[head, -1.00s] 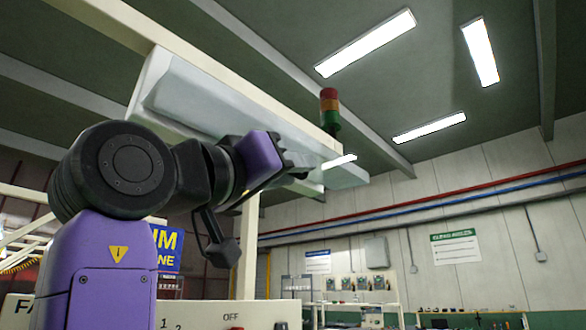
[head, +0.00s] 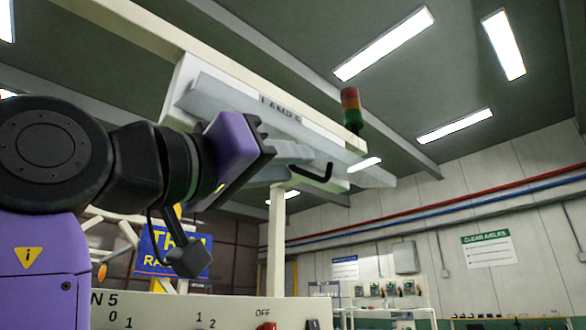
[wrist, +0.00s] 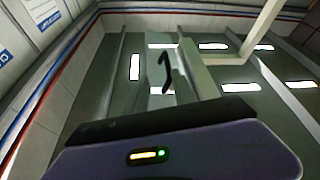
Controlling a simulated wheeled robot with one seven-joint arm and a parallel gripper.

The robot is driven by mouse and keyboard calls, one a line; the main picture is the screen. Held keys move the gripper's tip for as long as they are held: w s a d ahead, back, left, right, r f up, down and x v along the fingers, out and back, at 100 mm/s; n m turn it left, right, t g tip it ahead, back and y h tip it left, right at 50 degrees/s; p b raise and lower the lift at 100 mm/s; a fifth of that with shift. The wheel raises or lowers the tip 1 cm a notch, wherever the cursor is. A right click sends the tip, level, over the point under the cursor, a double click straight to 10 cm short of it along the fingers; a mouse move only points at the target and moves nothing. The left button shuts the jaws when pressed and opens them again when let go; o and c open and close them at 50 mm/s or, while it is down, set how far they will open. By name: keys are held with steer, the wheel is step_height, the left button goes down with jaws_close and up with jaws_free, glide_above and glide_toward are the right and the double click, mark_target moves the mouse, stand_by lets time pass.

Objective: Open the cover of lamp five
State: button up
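Lamp five's housing (head: 186,84) hangs overhead in the head view, its label (head: 282,108) partly visible behind the cover's upper edge. The cover (head: 222,100) is a long pale grey panel tilted across the housing's front. A black hooked handle (head: 318,174) shows at its lower side; it also shows in the wrist view (wrist: 163,72). My gripper (head: 290,153) is beside the handle, on its left, with its purple body just below the cover. In the wrist view the handle stands beyond my gripper's dark front edge. The fingers are not clear enough to tell their opening.
A pale post (head: 276,240) rises below the lamp. A panel with switches (head: 220,312) lies low in front. Open air lies right of the handle.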

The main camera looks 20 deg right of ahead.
steer(key=w+v, duration=0.1)
steer(key=v, duration=0.8)
steer(key=shift+a, duration=0.2)
stand_by(0.7)
stand_by(0.5)
steer(key=shift+w, duration=0.1)
